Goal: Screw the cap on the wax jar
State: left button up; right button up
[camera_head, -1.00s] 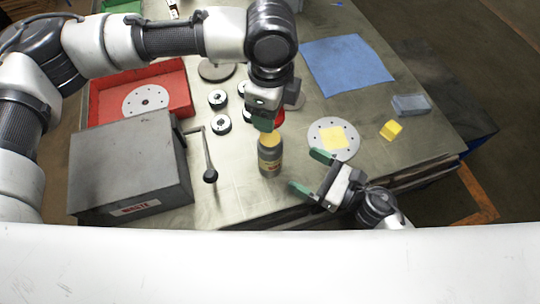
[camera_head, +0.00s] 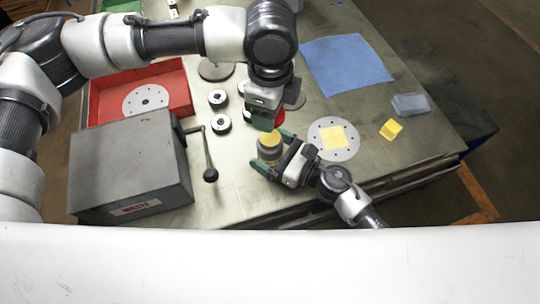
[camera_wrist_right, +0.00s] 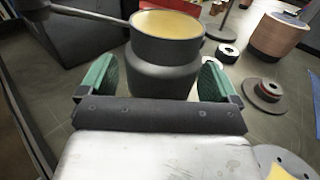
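The wax jar (camera_head: 269,156) stands upright and uncapped near the table's front edge, a dark grey bottle with yellow wax showing in its mouth. In the right wrist view the jar (camera_wrist_right: 162,77) sits between the green fingers of my right gripper (camera_wrist_right: 156,84), with a small gap at each side. In the head view my right gripper (camera_head: 272,154) reaches around the jar from the lower right. My left gripper (camera_head: 264,121) points down just behind the jar. Something red (camera_head: 279,117) shows beside its fingers; I cannot tell whether it is held or is the cap.
A grey box (camera_head: 130,165) with a knobbed lever (camera_head: 207,155) stands left of the jar. A red tray (camera_head: 178,78) lies behind it. Several small discs (camera_head: 221,123) lie near the left gripper. A perforated disc with a yellow square (camera_head: 349,151) lies right, before a blue cloth (camera_head: 345,65).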

aim_at(270, 137)
jog(key=c, duration=1.3)
pick_arm(q)
jog(key=shift+f, duration=2.5)
jog(key=shift+f, duration=0.1)
jog(key=shift+f, duration=0.8)
jog(key=shift+f, duration=0.55)
